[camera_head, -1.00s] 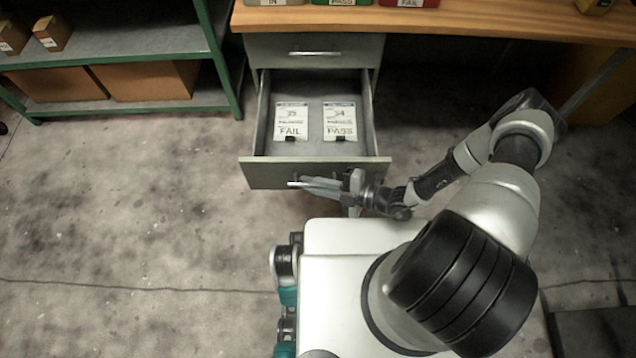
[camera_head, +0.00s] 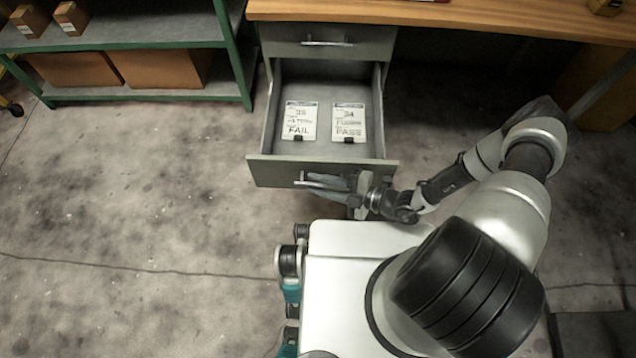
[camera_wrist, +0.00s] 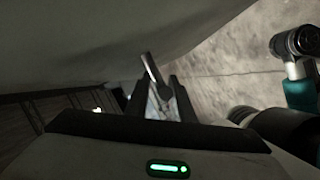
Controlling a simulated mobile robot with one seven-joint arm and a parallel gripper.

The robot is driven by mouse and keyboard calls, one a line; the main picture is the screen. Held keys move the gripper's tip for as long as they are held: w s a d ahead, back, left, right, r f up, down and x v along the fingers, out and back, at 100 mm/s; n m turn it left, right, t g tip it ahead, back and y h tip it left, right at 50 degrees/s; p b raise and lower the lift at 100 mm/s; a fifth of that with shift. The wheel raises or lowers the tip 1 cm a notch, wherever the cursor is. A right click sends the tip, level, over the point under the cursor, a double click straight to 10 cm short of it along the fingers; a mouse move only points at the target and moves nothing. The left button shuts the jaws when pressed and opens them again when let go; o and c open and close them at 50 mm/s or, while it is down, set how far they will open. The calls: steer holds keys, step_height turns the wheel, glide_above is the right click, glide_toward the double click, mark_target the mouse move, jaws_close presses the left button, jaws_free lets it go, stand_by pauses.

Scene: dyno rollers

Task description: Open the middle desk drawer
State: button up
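The middle desk drawer (camera_head: 268,110) stands far out below a shut top drawer (camera_head: 327,42). It holds two white cards, one reading FAIL (camera_head: 299,121) and one reading PASS (camera_head: 349,122). My gripper (camera_head: 325,182) is at the drawer's front panel (camera_head: 275,173), by its handle (camera_head: 302,178). In the wrist view, the handle bar (camera_wrist: 153,70) runs between the two fingers of my gripper (camera_wrist: 160,95), which appear shut on it. The fingers hide part of the handle in the head view.
The wooden desk top (camera_head: 450,17) is above the drawers. A green-framed shelf (camera_head: 130,36) with cardboard boxes (camera_head: 75,70) stands at the left. The floor left of the drawer is clear.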

steer(key=shift+o, duration=0.3)
steer(key=shift+r, duration=0.1)
steer(key=p+v, duration=0.2)
steer(key=v, duration=1.5)
steer(key=shift+s+d, duration=0.15)
